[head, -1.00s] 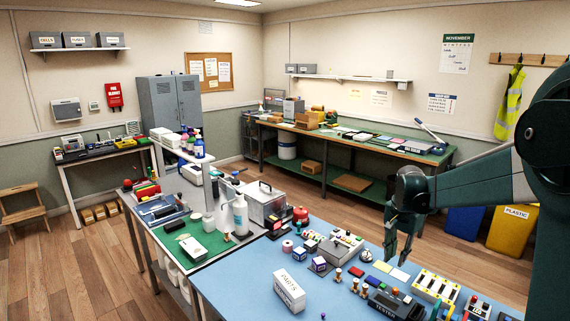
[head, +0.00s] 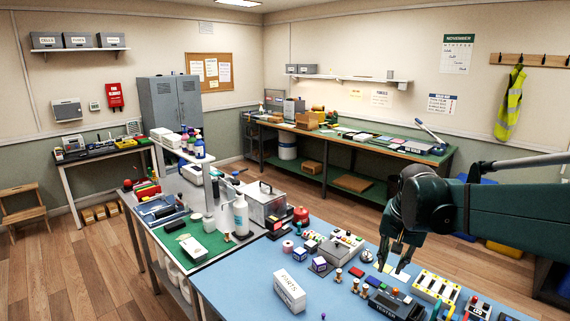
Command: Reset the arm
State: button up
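My gripper (head: 391,257) is at the right, pointing down above the right rear part of the blue table mat (head: 245,277). Its fingers look spread with a small gap, and I see nothing held between them. A pale flat card or phone (head: 400,275) lies on the mat just below and behind the fingertips. My dark green arm comes in from the right edge and hides part of the floor and the bins behind it.
On the blue mat stand a white PARTS box (head: 289,291), a dark tester (head: 395,305), a yellow-framed tray (head: 436,287) and a grey box with buttons (head: 342,244). A green workbench (head: 400,145) runs along the back wall. The mat's front left is clear.

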jog(key=s+a+f+n+t, duration=0.1)
jog(key=s+a+n+t, duration=0.1)
jog(key=s, duration=0.9)
jog(key=s+a+f+n+t, duration=0.1)
jog(key=s+a+n, duration=0.3)
jog(key=s, duration=0.8)
jog(key=shift+a+n+t+y, duration=0.3)
jog(key=shift+a+t, duration=0.2)
jog(key=shift+a, duration=0.85)
notch_tip(320, 180, down, 14)
jog(key=b, duration=1.3)
jog(key=shift+r+b, duration=0.25)
jog(key=shift+b, duration=0.05)
jog(key=shift+c, duration=0.7)
